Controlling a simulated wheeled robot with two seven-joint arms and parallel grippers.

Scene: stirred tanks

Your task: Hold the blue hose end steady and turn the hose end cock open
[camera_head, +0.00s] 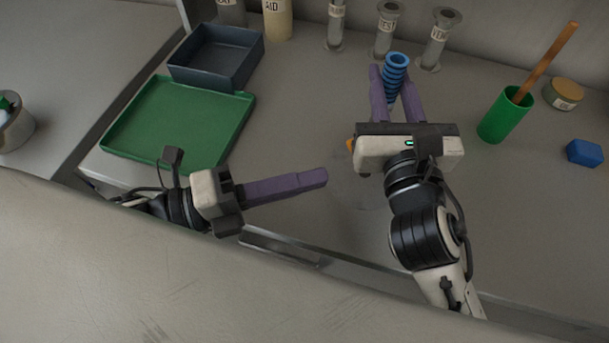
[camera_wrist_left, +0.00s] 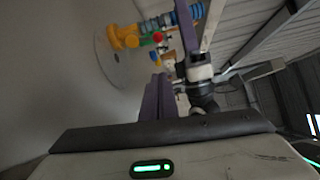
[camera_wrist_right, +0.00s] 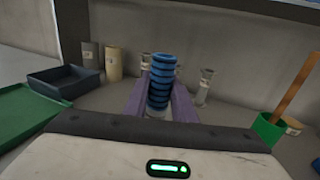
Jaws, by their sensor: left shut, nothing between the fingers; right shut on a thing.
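The blue ribbed hose end (camera_head: 397,64) stands up between the purple fingers of my right gripper (camera_head: 392,80), which is shut on it. It also shows in the right wrist view (camera_wrist_right: 161,84), upright between the fingers. In the left wrist view, the blue hose (camera_wrist_left: 178,18) runs beside a yellow fitting (camera_wrist_left: 125,37) with small red and green parts; which part is the cock's handle is unclear. In the head view the right gripper hides most of the fitting. My left gripper (camera_head: 322,176) is shut and empty, pointing right, apart from the hose, nearer the front edge.
A green tray (camera_head: 120,146) and a dark blue bin (camera_head: 181,72) lie at the left. Labelled grey containers (camera_head: 383,43) stand at the back. A green cup (camera_head: 502,117) with a wooden stick, a tin (camera_head: 564,93) and a blue block (camera_head: 584,152) are at the right.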

